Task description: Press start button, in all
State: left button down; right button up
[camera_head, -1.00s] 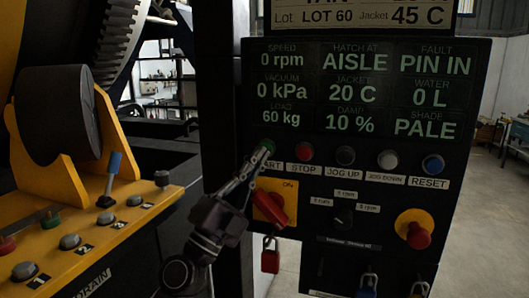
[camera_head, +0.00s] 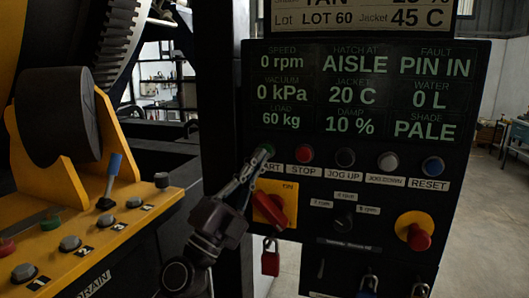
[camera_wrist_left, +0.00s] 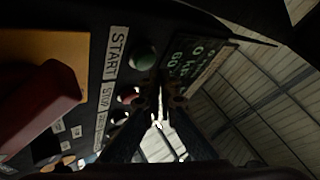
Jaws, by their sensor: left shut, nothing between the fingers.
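The green start button (camera_head: 267,149) is at the left end of the button row on the black control panel (camera_head: 300,225). It also shows in the left wrist view (camera_wrist_left: 143,55), beside the START label (camera_wrist_left: 116,53). My left gripper (camera_head: 260,158) is shut and empty, with its fingertips at the lower edge of the start button in the head view. In the left wrist view the fingertips (camera_wrist_left: 160,92) show below the button, near the red stop button (camera_wrist_left: 128,95). I cannot tell whether they touch the panel. My right gripper is not in view.
Right of start are the stop button (camera_head: 304,153), jog buttons (camera_head: 345,157) and reset button (camera_head: 432,166). A red rotary switch (camera_head: 270,208) sits just below my gripper. A red emergency stop (camera_head: 418,236) is lower right. The display reads "FAULT PIN IN" and 0 rpm.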

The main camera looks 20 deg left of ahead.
pick_arm(q)
jog(key=shift+w, duration=0.9)
dwell(0.8)
jog(key=shift+s, duration=0.9)
jog(key=shift+p, duration=0.3)
jog(key=s+p, duration=0.1)
jog(key=s, duration=0.4)
jog(key=shift+a+p, duration=0.1)
jog(key=shift+p, duration=0.3)
